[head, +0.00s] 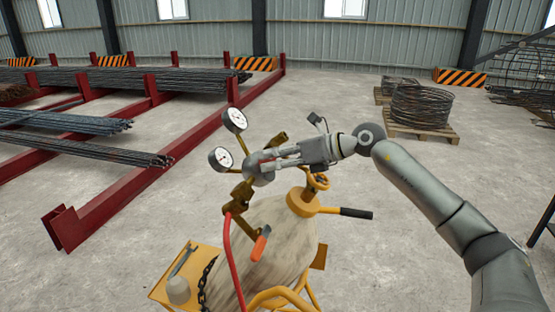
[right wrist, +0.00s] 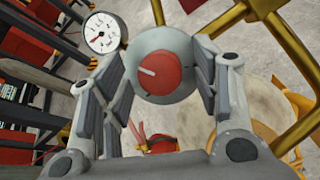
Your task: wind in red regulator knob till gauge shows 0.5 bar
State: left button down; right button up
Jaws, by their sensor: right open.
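The red regulator knob (right wrist: 160,72) is round with a pale line on its face, and sits on a grey round body in the right wrist view. My right gripper (right wrist: 158,80) is open, its two fingers on either side of the knob; I cannot tell whether they touch it. In the head view my right gripper (head: 272,163) reaches in from the right and mostly hides the knob. A white dial gauge (right wrist: 103,32) shows at the wrist view's upper left; its reading is too small to tell. The head view shows an upper gauge (head: 235,119) and a lower gauge (head: 221,158).
The regulator stands on a pale cylinder (head: 270,235) with a yellow valve handwheel (head: 318,181), on a yellow cart (head: 170,287). A red hose (head: 232,260) hangs in front. A red rack (head: 150,193) with rebar is at left; wire coils (head: 420,105) lie on a pallet behind.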

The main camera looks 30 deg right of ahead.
jog(key=shift+v, duration=6)
